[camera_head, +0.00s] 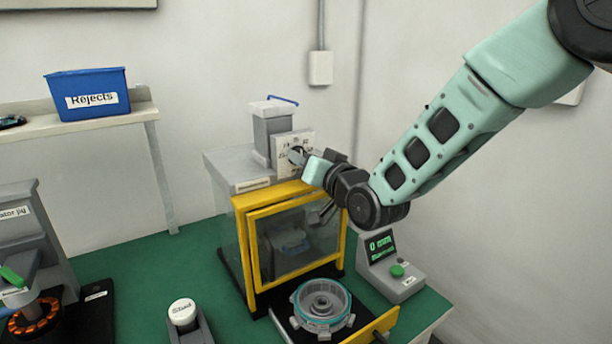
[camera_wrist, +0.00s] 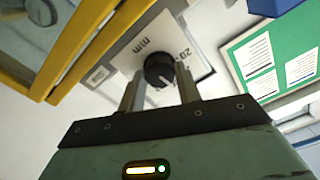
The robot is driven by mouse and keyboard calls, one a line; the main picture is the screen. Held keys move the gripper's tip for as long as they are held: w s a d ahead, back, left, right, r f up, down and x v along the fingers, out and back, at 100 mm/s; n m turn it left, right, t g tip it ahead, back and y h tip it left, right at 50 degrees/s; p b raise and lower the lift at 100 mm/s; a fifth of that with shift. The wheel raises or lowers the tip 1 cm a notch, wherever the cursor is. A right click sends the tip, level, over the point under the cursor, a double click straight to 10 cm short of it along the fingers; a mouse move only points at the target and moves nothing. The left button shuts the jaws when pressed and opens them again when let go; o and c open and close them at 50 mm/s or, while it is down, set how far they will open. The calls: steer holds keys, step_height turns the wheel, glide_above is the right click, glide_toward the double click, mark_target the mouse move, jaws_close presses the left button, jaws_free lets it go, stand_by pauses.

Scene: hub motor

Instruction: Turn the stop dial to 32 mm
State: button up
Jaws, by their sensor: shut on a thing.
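The stop dial (camera_wrist: 160,70) is a black round knob with a white pointer line, on a white plate (camera_wrist: 148,43) marked "mm" and "20". In the wrist view my gripper (camera_wrist: 160,84) has its two fingers on either side of the knob, shut on it. The pointer's exact reading is too small to tell. In the head view my gripper (camera_head: 305,160) reaches the dial plate (camera_head: 291,143) on top of the yellow-framed press, and it hides part of the plate. The display box (camera_head: 382,246) to the right reads "0 mm" in green.
The yellow-framed guard (camera_head: 242,225) with a clear window stands below the dial. A hub part with a teal ring (camera_head: 322,306) sits in front of it. A blue "Rejects" bin (camera_head: 90,92) is on the left shelf.

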steer(key=m+b, duration=0.3)
steer(key=m, duration=0.1)
steer(key=shift+d+f+m+b, duration=0.1)
steer(key=shift+f+m+b, duration=0.1)
steer(key=shift+m+b, duration=0.15)
steer(key=shift+r+m+b, duration=0.15)
steer(key=shift+m+b, duration=1.3)
steer(key=shift+m, duration=1)
steer(key=o, duration=1)
steer(key=shift+c, duration=0.2)
steer(key=b+v, duration=0.2)
steer(key=v, duration=1.5)
steer(key=shift+s+d, duration=0.15)
